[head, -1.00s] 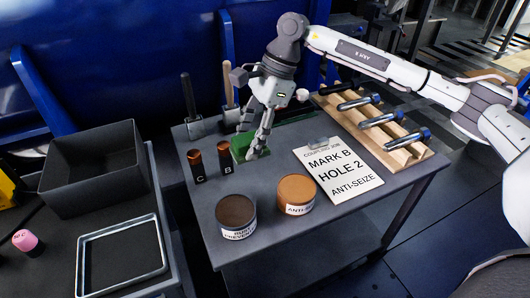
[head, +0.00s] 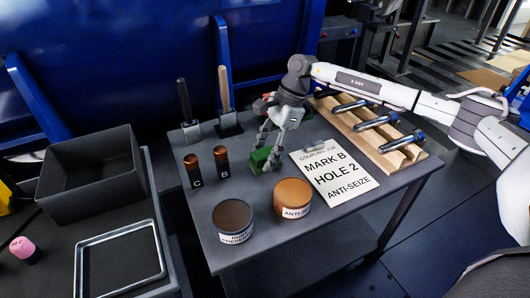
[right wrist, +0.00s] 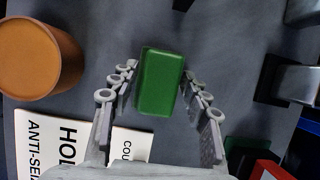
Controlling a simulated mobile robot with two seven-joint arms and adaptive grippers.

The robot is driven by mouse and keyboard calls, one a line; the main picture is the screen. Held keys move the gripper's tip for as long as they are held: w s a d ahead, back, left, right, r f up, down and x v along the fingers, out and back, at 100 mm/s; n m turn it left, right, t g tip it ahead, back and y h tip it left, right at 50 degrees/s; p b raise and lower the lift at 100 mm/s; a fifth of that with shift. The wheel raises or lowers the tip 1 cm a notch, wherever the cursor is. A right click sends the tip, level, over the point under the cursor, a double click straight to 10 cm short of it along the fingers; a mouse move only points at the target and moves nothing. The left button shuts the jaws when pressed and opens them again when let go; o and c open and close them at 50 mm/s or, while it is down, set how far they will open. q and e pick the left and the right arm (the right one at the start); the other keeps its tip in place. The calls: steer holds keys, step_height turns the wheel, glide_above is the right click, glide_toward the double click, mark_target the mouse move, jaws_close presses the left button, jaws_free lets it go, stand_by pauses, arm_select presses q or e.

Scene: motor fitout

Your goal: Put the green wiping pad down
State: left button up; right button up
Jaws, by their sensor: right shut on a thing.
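The green wiping pad (head: 260,160) is at the worktable's (head: 330,226) middle, right of the bottle marked B (head: 222,162) and left of the instruction card. My right gripper (head: 268,148) comes down on it from above. In the right wrist view the green pad (right wrist: 161,82) lies between the two fingertips of my right gripper (right wrist: 160,78), which is shut on it. The pad is at or just above the tabletop; I cannot tell whether it touches. My left gripper is not in view.
A bottle marked C (head: 194,170) stands beside bottle B. A dark tin (head: 233,216) and an orange anti-seize tin (head: 293,194) stand in front. The card (head: 335,174) and a wooden rack (head: 400,157) with bolts lie right. Two handled tools (head: 185,105) stand behind.

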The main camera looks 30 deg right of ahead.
steer(key=shift+f, duration=0.1)
steer(key=o, duration=1.3)
steer(key=v, duration=1.2)
